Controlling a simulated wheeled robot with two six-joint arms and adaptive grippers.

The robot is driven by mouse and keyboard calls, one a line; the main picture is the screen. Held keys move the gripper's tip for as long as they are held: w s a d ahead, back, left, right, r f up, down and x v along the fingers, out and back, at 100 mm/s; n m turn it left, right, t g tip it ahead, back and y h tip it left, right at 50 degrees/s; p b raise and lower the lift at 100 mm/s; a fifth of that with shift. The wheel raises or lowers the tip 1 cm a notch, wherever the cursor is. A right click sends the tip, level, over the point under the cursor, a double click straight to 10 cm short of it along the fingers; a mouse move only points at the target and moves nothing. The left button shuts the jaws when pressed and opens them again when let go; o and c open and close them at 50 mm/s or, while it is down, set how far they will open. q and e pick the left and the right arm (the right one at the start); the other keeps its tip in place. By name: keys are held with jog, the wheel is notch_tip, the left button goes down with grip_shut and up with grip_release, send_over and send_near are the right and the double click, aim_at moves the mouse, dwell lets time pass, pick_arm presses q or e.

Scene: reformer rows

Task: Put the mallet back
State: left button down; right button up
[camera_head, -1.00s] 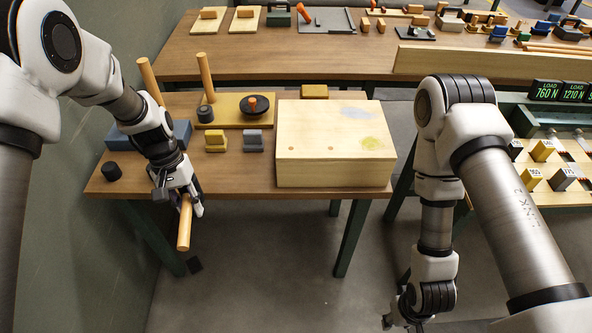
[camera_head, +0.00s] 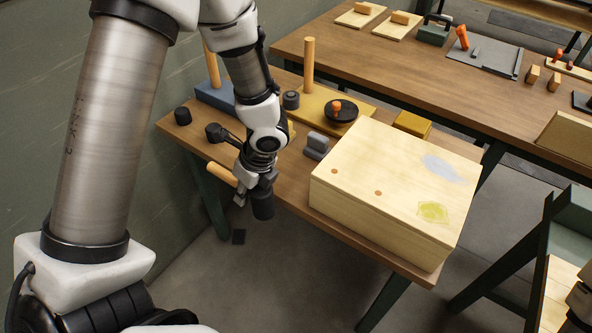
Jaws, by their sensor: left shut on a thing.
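My left gripper (camera_head: 252,188) is shut on the mallet, near the front left edge of the near table. The mallet's pale wooden handle (camera_head: 221,174) sticks out to the left of the fingers. A dark cylinder (camera_head: 263,206) at the fingers' other side looks like its head; the fingers hide the part between. The mallet is tilted and appears to be held off the table top. My right gripper is out of view.
The near table (camera_head: 290,182) holds a large pale wooden box (camera_head: 385,185), a yellow board with a post (camera_head: 308,66), a grey block (camera_head: 317,143) and a black cylinder (camera_head: 182,116). A green wall (camera_head: 40,130) stands close at left. A longer table (camera_head: 400,60) stands behind.

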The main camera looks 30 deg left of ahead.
pick_arm(q)
jog(key=w+p, duration=0.1)
jog(key=w, duration=0.3)
jog(key=w+p, duration=0.2)
jog(key=w, duration=0.3)
jog(key=w+f+p, duration=0.1)
jog(key=w, duration=0.4)
jog(key=shift+w+a+f, duration=0.1)
jog(key=shift+w+a, duration=0.05)
jog(key=shift+a, duration=0.05)
jog(key=shift+w+f+p, duration=0.2)
jog(key=shift+p, duration=0.15)
notch_tip(320, 180, down, 3)
jog(key=shift+r+p, duration=0.15)
jog(key=shift+p, duration=0.25)
jog(key=shift+f, duration=0.35)
jog(key=c, duration=1)
grip_release()
jog(key=shift+f, duration=0.1)
